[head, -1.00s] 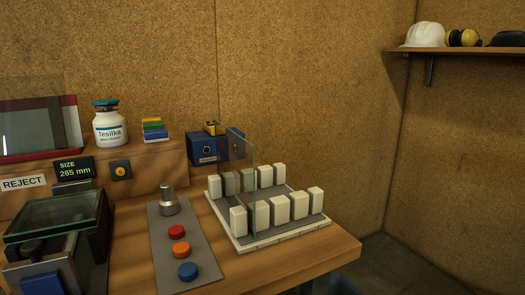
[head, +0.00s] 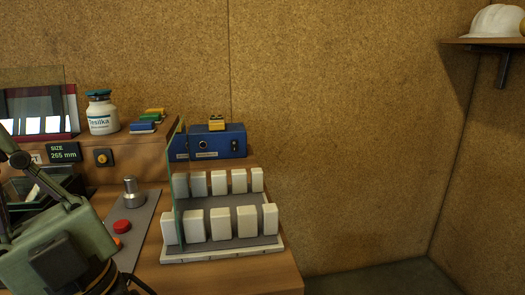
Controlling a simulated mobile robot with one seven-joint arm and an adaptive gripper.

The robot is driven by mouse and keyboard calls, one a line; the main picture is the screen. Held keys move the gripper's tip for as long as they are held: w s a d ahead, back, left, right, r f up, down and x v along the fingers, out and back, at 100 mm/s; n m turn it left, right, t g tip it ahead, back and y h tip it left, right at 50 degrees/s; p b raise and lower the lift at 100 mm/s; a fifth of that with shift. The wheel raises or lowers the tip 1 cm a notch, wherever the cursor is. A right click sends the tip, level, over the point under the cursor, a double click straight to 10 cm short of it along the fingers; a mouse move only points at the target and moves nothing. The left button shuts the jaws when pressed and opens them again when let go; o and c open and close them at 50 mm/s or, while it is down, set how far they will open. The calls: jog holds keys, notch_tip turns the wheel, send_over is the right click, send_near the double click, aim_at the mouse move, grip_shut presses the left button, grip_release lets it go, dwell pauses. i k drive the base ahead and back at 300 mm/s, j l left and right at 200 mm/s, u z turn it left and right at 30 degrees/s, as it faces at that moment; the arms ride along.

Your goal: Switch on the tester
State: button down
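A blue box (head: 222,142), which may be the tester, stands at the back of the bench. Its front has a round dark fitting (head: 203,145), a small dark switch-like part (head: 235,146) and a label too small to read. A yellow piece (head: 217,123) sits on top. I cannot tell the switch's position. My gripper (head: 30,180) enters at the lower left, well left of the box and apart from it. Its green-grey body and a finger linkage show, but the fingertips are cut off or hidden, so its opening is unclear.
A white rack (head: 222,255) with two rows of white blocks stands before the box. A thin upright glass pane (head: 180,190) is at its left end. The bench ends right of the rack.

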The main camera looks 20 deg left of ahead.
aim_at(234, 144)
jog(key=i+l, duration=0.15)
jog(key=l, duration=0.2)
jog(key=i+l, duration=0.15)
jog(key=l, duration=0.25)
jog(key=i+l, duration=0.15)
jog(key=l, duration=0.2)
jog(key=i+l, duration=0.15)
jog(key=l, duration=0.25)
jog(key=i+j, duration=0.1)
jog(key=j, duration=0.85)
jog(key=i+j, duration=0.15)
jog(key=j, duration=0.3)
